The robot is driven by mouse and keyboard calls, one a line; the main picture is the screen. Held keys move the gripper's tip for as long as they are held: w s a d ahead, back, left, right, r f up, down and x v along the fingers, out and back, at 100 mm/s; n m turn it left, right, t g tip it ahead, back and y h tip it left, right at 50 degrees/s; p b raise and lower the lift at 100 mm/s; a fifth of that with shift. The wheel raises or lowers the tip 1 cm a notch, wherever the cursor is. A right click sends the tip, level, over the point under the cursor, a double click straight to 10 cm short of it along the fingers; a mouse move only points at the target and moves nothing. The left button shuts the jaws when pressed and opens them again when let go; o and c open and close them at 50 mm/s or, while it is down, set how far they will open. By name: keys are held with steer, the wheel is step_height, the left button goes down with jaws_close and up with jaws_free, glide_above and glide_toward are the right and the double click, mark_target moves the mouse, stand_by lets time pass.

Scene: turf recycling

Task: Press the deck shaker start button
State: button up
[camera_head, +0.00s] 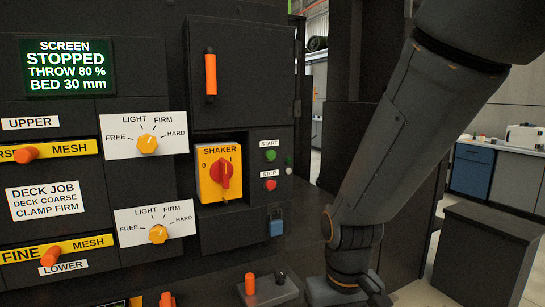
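The green START button (271,155) is on the dark panel right of centre, under a white START label. The red STOP button (270,185) is below it under a STOP label. Left of them is a yellow SHAKER switch plate (207,187) with a red rotary knob (225,173), marked 0 and I; I cannot tell its exact setting. The green display (67,66) reads SCREEN STOPPED, THROW 80 %, BED 30 mm. My arm comes down on the right, clear of the START button in the picture. My gripper is not in view.
Two dials, upper (148,143) and lower (158,234), sit left of the switch. A blue padlock (276,222) hangs below STOP. An orange door handle (210,74) is above. A small control box (268,292) with an orange lever stands at the bottom. A dark box (485,255) is at right.

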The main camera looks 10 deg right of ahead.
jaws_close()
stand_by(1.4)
